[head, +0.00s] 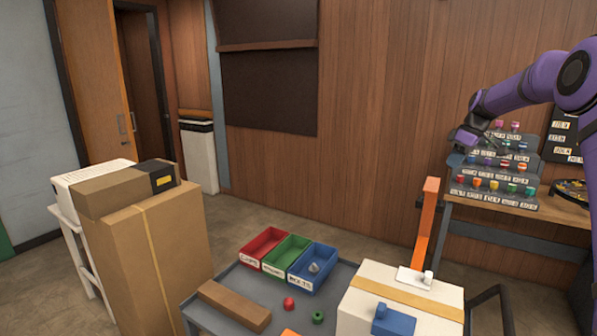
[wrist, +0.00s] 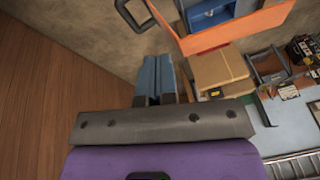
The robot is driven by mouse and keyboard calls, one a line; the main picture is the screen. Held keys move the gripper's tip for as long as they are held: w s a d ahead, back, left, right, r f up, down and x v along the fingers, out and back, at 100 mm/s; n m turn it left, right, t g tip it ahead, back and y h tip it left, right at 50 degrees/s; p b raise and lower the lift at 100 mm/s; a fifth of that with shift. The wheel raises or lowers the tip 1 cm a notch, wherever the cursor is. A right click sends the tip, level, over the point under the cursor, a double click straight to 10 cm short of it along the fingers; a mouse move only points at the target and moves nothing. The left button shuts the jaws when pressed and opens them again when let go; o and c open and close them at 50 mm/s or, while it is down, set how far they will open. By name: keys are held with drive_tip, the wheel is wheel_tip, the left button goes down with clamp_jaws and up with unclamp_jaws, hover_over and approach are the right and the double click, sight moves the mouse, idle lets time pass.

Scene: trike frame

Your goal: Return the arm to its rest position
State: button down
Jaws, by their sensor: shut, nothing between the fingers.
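My purple arm (head: 525,88) reaches in from the right edge of the head view, bent at a joint and sloping down to the left. My gripper (head: 466,140) hangs at its end, in front of the wood wall and at the upper left of a stepped rack (head: 490,200). The gripper also shows in the wrist view (wrist: 162,78), with its two fingers together and nothing held between them. I cannot tell from the head view how far the gripper is from the rack.
The rack of small coloured parts stands on a bench (head: 520,214) at right. A grey cart (head: 240,290) in front carries red (head: 263,245), green (head: 287,252) and blue (head: 312,268) bins and a white box (head: 365,300). An orange post (head: 426,225) rises behind. Cartons (head: 150,250) stand left.

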drive_tip(key=s+a+r+m+t+h, duration=0.1)
drive_tip(key=s+a+r, duration=0.4)
drive_tip(key=s, duration=0.3)
drive_tip(key=s+a+r+m+h, duration=0.1)
drive_tip(key=s+a+r+m, duration=0.1)
drive_tip(key=s+a+r, duration=0.35)
drive_tip(key=s+a+r+m+t+h, duration=0.1)
drive_tip(key=s+a+r, duration=0.35)
drive_tip(key=s, duration=0.55)
drive_tip(key=s+a+f+m, duration=0.1)
drive_tip(key=s+f, duration=0.1)
drive_tip(key=s, duration=0.6)
drive_tip(key=s+a+f+m+t, duration=0.1)
drive_tip(key=s+a+f+m, duration=0.1)
drive_tip(key=s, duration=0.7)
drive_tip(key=s+a+f+m+t, duration=0.1)
drive_tip(key=s+a+f, duration=0.1)
drive_tip(key=s, duration=0.7)
drive_tip(key=shift+f+m+h, duration=0.3)
drive_tip(key=shift+f+m, duration=0.1)
drive_tip(key=shift+f, duration=0.5)
drive_tip(key=shift+a, duration=0.1)
